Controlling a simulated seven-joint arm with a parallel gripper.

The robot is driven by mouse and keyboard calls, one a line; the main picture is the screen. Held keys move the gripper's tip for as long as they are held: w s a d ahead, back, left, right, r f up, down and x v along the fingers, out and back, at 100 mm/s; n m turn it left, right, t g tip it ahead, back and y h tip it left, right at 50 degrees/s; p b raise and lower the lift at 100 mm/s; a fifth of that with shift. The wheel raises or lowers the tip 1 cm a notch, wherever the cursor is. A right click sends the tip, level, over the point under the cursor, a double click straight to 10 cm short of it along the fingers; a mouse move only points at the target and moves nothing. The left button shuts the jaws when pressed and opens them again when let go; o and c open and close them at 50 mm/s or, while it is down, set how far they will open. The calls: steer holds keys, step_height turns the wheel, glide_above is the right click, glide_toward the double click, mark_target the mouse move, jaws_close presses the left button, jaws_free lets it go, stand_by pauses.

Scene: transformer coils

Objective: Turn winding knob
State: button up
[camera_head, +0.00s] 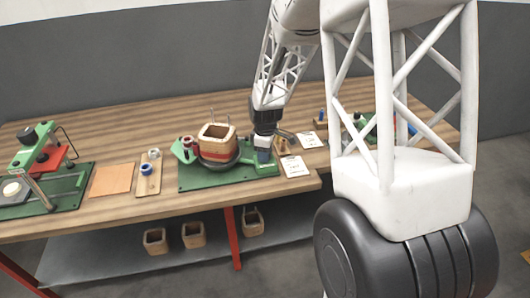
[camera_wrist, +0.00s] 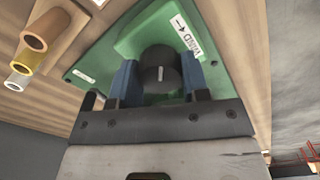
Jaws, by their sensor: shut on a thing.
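The winding knob (camera_wrist: 158,72) is a dark round knob with a pale pointer line, on a green base with a label reading "WIND" and an arrow. In the wrist view my gripper (camera_wrist: 160,80) has its two blue fingers on either side of the knob, shut on it. In the head view my gripper (camera_head: 264,152) reaches down at the right end of the green winding machine (camera_head: 215,183), and it hides the knob there. A square wooden coil former (camera_head: 216,131) with a red band sits on the machine's dark round plate (camera_head: 236,158).
Another green device (camera_head: 45,185) stands at the far left. White cards (camera_head: 295,166) lie at right. Several coil formers (camera_head: 193,235) rest on the lower shelf.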

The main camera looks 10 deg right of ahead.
steer(key=shift+m, duration=0.5)
steer(key=m, duration=0.4)
steer(key=shift+m, duration=0.3)
steer(key=m, duration=1.6)
stand_by(1.0)
steer(key=o, duration=0.9)
steer(key=shift+r, duration=0.15)
